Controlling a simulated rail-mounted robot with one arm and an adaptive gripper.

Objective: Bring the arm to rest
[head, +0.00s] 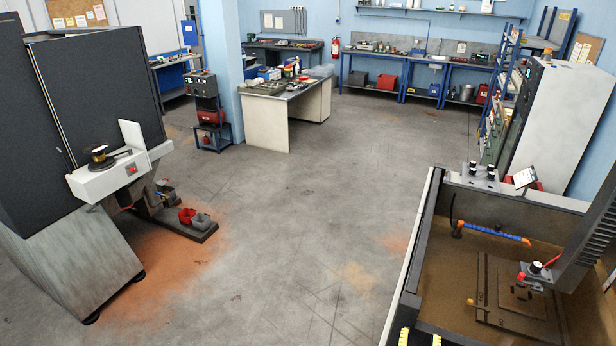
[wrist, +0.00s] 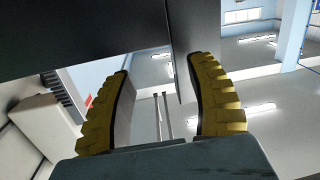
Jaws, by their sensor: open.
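My gripper (wrist: 158,68) is open in the wrist view, with its two ribbed yellow fingers well apart. Nothing is held between them. Two thin pale upright strips show in the gap behind the fingers; I cannot tell what they are. In the head view, two yellow tips that look like my gripper's fingers (head: 420,339) just show at the bottom edge, by the near side of the machine tank (head: 430,215). The rest of my arm is hidden there.
The open tank at right holds a brown plate (head: 497,325) and a blue-orange hose (head: 495,233). A dark machine with a white control box (head: 108,175) stands at left. A workbench (head: 265,120) stands farther back. The grey floor (head: 300,220) between is clear.

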